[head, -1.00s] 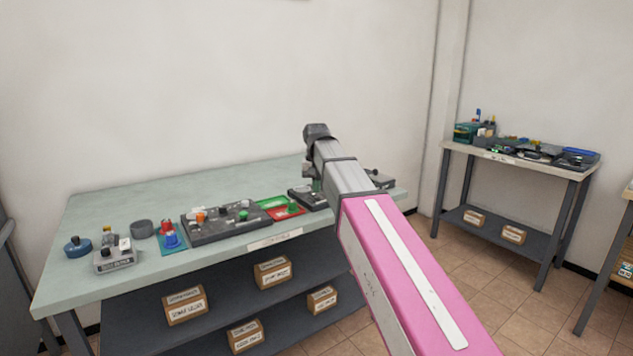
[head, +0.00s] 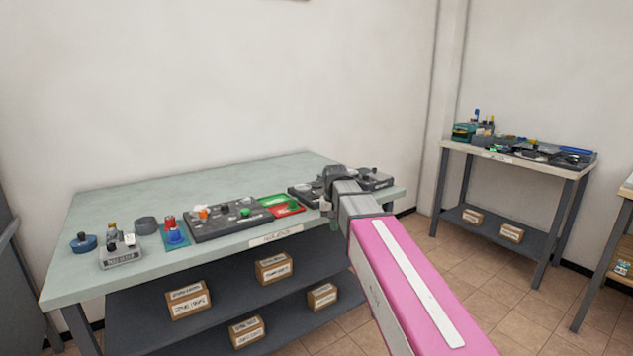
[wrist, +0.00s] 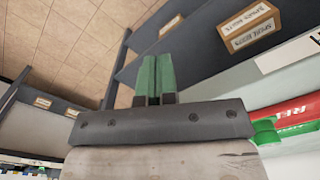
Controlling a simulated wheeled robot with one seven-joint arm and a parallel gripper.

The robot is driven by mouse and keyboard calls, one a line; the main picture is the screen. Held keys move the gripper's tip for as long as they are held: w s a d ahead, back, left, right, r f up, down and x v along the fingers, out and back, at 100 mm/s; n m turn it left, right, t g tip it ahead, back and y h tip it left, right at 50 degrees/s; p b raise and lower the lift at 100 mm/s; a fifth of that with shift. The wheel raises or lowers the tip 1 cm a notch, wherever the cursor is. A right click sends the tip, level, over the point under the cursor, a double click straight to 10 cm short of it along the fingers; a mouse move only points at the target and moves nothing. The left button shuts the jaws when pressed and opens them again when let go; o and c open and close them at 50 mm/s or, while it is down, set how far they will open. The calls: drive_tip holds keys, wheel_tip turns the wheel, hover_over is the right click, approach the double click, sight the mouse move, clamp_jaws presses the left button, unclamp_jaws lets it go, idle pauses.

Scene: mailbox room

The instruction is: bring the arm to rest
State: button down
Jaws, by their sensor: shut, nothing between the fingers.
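My gripper (wrist: 155,80) shows in the wrist view with its two green fingers side by side, shut and with nothing between them. In the head view my pink and grey arm reaches forward from the lower right, and its end is at the front right edge of the workbench (head: 115,215). The fingers are hidden or too small to tell there. In the wrist view the fingers appear against the bench's dark lower shelving, apart from the boxes.
The bench carries a dark control board (head: 222,219), red and green trays (head: 282,204), a blue round piece (head: 83,243) and a grey block (head: 121,257). Labelled boxes (head: 187,300) sit on its shelves. A second table (head: 515,158) stands at right. Tiled floor between is clear.

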drive_tip(key=s+d+f, duration=0.6)
drive_tip(key=s+f, duration=0.2)
drive_tip(key=f, duration=0.3)
drive_tip(key=s+d+f, duration=0.7)
drive_tip(key=s+f, duration=0.1)
drive_tip(key=f, duration=0.4)
drive_tip(key=shift+f+m, duration=0.3)
